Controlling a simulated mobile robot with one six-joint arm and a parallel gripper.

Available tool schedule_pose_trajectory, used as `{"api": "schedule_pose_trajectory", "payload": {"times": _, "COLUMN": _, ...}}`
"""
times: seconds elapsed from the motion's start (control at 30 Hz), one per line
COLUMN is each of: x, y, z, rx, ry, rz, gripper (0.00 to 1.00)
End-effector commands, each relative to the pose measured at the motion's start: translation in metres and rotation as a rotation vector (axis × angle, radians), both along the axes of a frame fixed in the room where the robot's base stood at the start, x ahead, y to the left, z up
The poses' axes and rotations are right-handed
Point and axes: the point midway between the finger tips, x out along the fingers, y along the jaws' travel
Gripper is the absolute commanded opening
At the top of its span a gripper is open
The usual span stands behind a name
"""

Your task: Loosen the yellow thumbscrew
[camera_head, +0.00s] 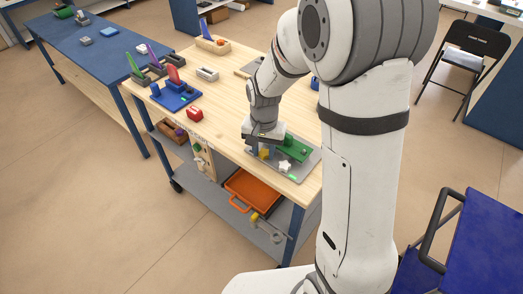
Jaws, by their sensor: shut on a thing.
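The yellow thumbscrew (264,154) shows as a small yellow patch on the grey plate (305,172) at the front of the wooden table. My gripper (262,147) points down from above and is shut on the yellow thumbscrew. The fingers and the gripper body hide part of it, so its turn angle cannot be told. A green block (297,149) and a white star-shaped knob (285,166) are on the same plate, just right of my gripper.
An orange tray (253,190) sits on the shelf below. My arm hides the table's right part. Bare tabletop lies left of the plate.

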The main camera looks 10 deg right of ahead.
Motion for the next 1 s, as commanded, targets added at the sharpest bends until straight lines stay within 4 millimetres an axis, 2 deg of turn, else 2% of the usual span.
{"api": "schedule_pose_trajectory", "payload": {"times": 0.4, "x": 0.0018, "y": -0.0014, "z": 0.0009, "rx": 0.0, "ry": -0.006, "rz": 0.195, "gripper": 0.08}}
{"api": "schedule_pose_trajectory", "payload": {"times": 0.97, "x": 0.0021, "y": -0.0016, "z": 0.0012, "rx": 0.0, "ry": -0.007, "rz": 0.223, "gripper": 0.08}}
{"api": "schedule_pose_trajectory", "payload": {"times": 1.0, "x": 0.0021, "y": -0.0016, "z": 0.0012, "rx": 0.0, "ry": -0.007, "rz": 0.223, "gripper": 0.32}}
